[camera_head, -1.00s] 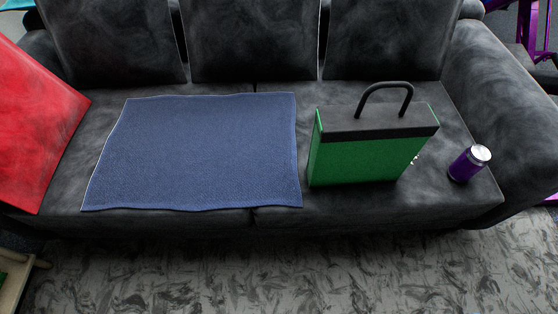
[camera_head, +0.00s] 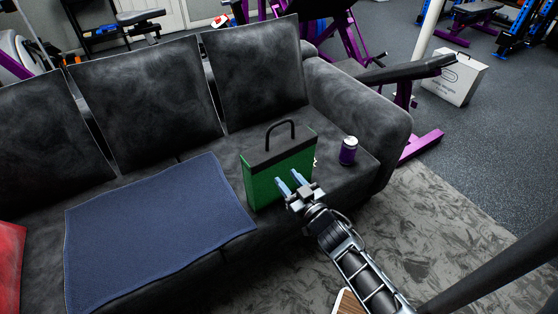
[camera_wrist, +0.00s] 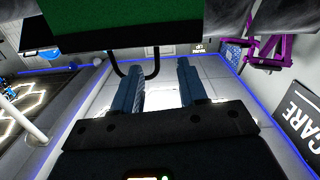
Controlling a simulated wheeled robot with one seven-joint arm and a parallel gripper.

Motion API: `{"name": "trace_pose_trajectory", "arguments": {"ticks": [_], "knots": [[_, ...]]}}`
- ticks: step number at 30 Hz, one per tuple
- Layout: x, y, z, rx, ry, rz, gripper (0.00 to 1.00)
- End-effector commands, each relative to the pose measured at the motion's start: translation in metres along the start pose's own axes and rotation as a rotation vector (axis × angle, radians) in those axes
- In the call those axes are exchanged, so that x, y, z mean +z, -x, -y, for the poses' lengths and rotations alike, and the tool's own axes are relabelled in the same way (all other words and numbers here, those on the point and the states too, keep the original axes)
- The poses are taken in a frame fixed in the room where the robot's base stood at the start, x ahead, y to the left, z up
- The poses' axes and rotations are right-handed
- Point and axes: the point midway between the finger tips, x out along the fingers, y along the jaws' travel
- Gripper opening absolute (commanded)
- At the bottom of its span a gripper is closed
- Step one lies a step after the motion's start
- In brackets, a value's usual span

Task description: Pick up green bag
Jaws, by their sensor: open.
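The green bag (camera_head: 265,186) stands upright on the sofa seat. It is boxy, with a black top band and a black arched handle (camera_head: 281,128). My gripper (camera_head: 288,179) is in front of the bag's green front face, below the handle. Its two blue fingers are open with nothing between them. I cannot tell whether the fingertips touch the bag. In the wrist view the bag (camera_wrist: 100,22) fills the top, appearing upside down. Its handle (camera_wrist: 120,72) hangs into the picture beyond my gripper (camera_wrist: 160,70), partly hidden by the left finger.
The bag stands on a dark grey sofa (camera_head: 345,95). A purple can (camera_head: 348,152) stands right of the bag, near the armrest. A blue towel (camera_head: 150,230) lies flat to the left. A red object (camera_head: 10,265) is at the far left. Gym machines stand behind.

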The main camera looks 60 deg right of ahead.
Motion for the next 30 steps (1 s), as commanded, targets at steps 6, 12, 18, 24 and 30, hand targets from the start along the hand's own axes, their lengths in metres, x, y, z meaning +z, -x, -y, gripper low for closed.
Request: {"name": "trace_pose_trajectory", "arguments": {"ticks": [6,12,18,24,30], "knots": [[-0.027,-0.068,-0.077,0.099,0.008,-0.02,0.42],[-0.032,-0.088,-0.103,0.125,0.01,-0.024,0.42],[-0.032,-0.108,-0.108,0.129,0.01,-0.026,0.42],[-0.03,-0.128,-0.106,0.127,0.01,-0.026,0.42],[-0.029,-0.157,-0.106,0.127,0.011,-0.026,0.42]]}}
